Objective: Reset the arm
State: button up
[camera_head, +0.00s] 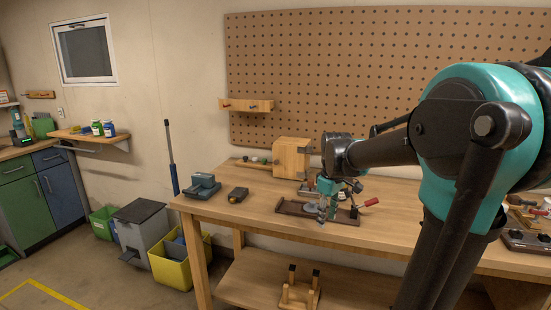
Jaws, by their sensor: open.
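My gripper (328,205) is at the end of my teal and black arm, which reaches in from the right of the head view. It points down, low over a dark brown tray (290,207) on the wooden workbench (262,217). It is open. A small round grey item (312,208) shows in the tray beside the fingers. I cannot tell whether the fingers touch it or the tray. A red-handled tool (371,202) is close to the right of the gripper.
A wooden box (291,158) stands behind the tray. A blue-grey device (203,186) and a small dark block (238,194) sit at the bench's left end. A pegboard (330,75) covers the wall. A yellow bin (172,268) stands on the floor at left. Bare benchtop lies front left.

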jog(key=s+d+f+m+t, duration=0.2)
jog(key=s+f+m, duration=0.7)
jog(key=s+f, duration=0.5)
jog(key=s+t, duration=0.1)
jog(key=s, duration=0.1)
jog(key=shift+s+d+f, duration=0.3)
jog(key=shift+s+f, duration=0.1)
